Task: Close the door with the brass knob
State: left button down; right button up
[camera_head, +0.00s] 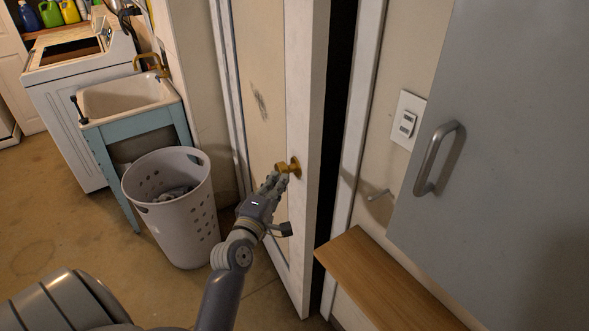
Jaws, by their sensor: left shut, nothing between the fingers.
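The door (303,90) is a cream-white panel door in the middle of the head view. It stands ajar, with a dark gap between its edge and the white frame (358,110) on the right. The brass knob (290,167) sticks out from the door near that edge. My left gripper (276,180) is shut, with its fingertips right at the knob, just below and left of it. I cannot tell whether they touch it. The fingers hide part of the door below the knob. My right gripper is not in view.
A grey laundry basket (180,225) stands left of my left arm, near the utility sink (125,97) and a white washer (70,130). A wooden ledge (375,285) and a grey cabinet door (510,150) with a handle are on the right.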

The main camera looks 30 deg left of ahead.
pick_arm(q)
jog(key=w, duration=0.1)
jog(key=w+d+p, duration=0.1)
jog(key=w, duration=0.3)
jog(key=shift+w+d, duration=0.25)
jog(key=shift+d, duration=0.05)
